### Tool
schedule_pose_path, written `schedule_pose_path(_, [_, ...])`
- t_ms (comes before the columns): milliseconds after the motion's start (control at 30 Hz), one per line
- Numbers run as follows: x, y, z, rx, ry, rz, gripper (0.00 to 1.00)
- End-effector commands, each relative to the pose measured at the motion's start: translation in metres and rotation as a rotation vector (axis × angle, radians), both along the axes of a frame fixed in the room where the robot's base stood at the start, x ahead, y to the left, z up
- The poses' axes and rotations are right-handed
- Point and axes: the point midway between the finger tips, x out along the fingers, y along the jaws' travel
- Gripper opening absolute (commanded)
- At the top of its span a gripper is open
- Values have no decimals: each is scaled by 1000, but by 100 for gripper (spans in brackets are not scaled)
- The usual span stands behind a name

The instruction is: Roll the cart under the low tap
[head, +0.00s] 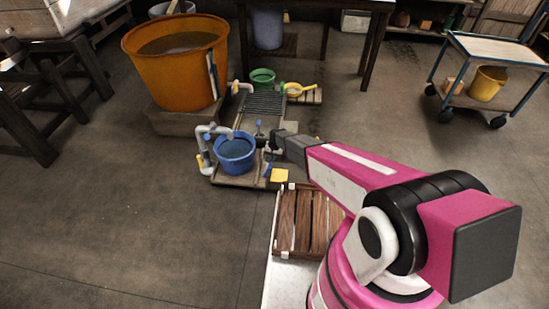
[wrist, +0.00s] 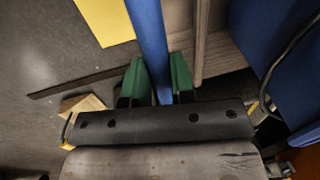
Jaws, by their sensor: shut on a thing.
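A low wooden cart (head: 240,182) carries a blue bucket (head: 235,159), which holds dark contents. The bucket's side also shows in the wrist view (wrist: 282,42). A grey pipe tap (head: 207,132) stands at the cart's left, its spout overlapping the bucket's back left rim in the head view. I cannot tell the exact height gap. A second grey tap (head: 241,88) stands further back. My gripper (head: 272,148) is at the cart's right side. In the wrist view its green fingers (wrist: 159,78) are shut on a blue bar (wrist: 148,38), seemingly the cart's handle.
A big orange tub (head: 178,72) stands on a block behind left. A slatted grate (head: 265,108), green bowl (head: 262,77) and yellow strainer (head: 297,89) lie behind. A yellow card (head: 279,175) and slatted wooden crate (head: 306,222) are nearer.

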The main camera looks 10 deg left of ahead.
Motion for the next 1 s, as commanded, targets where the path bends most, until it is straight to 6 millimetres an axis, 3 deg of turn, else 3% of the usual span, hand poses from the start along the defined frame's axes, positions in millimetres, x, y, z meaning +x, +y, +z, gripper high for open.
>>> schedule_pose_path(300, [0,6,0,10,0,-2,0])
schedule_pose_path(333, [0,6,1,11,0,-2,33])
schedule_pose_path(400, [0,6,0,10,0,-2,48])
schedule_pose_path(767, [0,3,3,7,-1,-1,48])
schedule_pose_path(1000, [-1,-2,27,7,-2,-1,48])
